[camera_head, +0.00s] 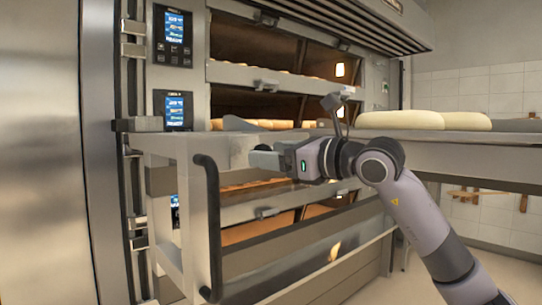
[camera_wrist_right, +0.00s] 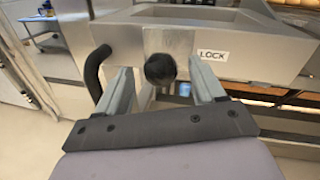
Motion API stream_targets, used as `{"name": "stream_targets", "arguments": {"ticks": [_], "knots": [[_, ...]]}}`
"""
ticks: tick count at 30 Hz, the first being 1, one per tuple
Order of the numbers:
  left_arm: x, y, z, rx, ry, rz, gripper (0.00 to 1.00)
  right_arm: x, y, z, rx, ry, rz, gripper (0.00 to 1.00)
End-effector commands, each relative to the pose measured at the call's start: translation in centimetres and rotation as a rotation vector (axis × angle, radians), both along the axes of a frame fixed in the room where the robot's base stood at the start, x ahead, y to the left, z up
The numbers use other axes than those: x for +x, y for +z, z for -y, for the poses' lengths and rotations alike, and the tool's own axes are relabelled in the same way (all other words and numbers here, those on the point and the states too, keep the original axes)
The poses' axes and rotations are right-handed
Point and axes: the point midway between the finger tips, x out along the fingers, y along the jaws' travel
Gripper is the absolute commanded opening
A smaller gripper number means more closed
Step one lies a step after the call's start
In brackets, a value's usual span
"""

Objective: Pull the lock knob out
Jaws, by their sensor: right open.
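The lock knob (camera_wrist_right: 160,68) is a round black knob on the grey metal front of the loader frame, left of a white LOCK label (camera_wrist_right: 213,56) in the right wrist view. My left gripper is not in view.
A black curved handle (camera_head: 211,225) hangs on the loader frame (camera_head: 165,146), and also shows left of my fingers in the wrist view (camera_wrist_right: 94,70). Deck ovens (camera_head: 285,45) stand behind. Pale loaves (camera_head: 400,120) lie on a surface at the right.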

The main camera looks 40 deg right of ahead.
Motion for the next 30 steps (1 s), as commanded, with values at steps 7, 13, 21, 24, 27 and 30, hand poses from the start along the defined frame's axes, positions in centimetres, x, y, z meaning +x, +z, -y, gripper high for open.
{"name": "stream_targets", "arguments": {"ticks": [7,13,21,24,27,30], "knots": [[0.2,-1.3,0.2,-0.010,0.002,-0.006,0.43,-3.8,-0.4,1.1,-0.004,-0.003,0.001,0.69],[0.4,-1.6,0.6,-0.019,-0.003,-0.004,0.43,-5.7,-0.2,1.6,-0.002,-0.001,-0.001,0.69],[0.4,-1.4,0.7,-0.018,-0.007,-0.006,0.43,-6.1,0.0,1.7,0.000,0.001,-0.001,0.69],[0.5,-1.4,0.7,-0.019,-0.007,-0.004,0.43,-6.1,0.0,1.7,0.000,0.001,-0.001,0.69],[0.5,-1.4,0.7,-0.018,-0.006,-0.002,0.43,-6.1,0.0,1.7,0.000,0.000,-0.001,0.69],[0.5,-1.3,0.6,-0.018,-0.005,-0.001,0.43,-6.1,0.0,1.7,0.000,0.000,-0.001,0.69]]}}
